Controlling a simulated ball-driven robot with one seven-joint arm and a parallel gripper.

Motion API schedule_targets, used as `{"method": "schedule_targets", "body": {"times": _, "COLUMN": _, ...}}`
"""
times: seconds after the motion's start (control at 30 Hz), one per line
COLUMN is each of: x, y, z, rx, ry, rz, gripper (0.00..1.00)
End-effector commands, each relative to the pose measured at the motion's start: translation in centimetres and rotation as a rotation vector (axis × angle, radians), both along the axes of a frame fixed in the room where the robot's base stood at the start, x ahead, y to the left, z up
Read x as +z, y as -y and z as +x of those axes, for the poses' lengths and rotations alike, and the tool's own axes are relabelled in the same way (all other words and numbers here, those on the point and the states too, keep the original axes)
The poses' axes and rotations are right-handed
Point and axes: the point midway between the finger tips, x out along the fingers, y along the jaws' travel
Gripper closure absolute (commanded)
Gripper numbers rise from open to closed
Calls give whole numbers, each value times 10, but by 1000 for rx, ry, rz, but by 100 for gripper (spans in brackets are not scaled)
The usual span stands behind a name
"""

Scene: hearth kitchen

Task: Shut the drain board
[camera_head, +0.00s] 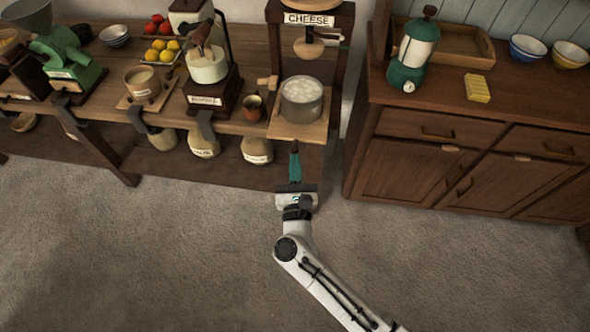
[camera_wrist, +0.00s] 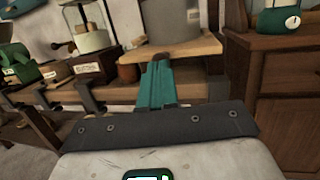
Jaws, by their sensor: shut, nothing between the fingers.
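The drain board (camera_head: 300,130) is a light wooden board sticking out at the front of the cheese press (camera_head: 312,18), which bears a "CHEESE" sign. A metal pot (camera_head: 302,100) with whitish contents stands on the board. My gripper (camera_head: 294,148) is shut and empty, its teal fingers pointing at the board's front edge from just below it. In the wrist view the fingers (camera_wrist: 157,66) reach up to the underside or front edge of the board (camera_wrist: 185,48). I cannot tell whether they touch it.
A long workbench (camera_head: 225,122) with several grinders and jars hanging below runs to the left. The carpeted floor (camera_head: 150,250) in front is clear.

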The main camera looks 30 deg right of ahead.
Motion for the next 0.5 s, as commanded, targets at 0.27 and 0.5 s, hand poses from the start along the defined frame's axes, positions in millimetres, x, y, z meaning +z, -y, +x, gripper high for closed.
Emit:
{"method": "schedule_targets", "body": {"times": 0.27, "x": 0, "y": 0, "z": 0, "rx": 0, "ry": 0, "rz": -1, "gripper": 100}}
{"method": "schedule_targets", "body": {"times": 0.5, "x": -2, "y": 11, "z": 14, "rx": -3, "ry": 3, "rz": -1, "gripper": 100}}
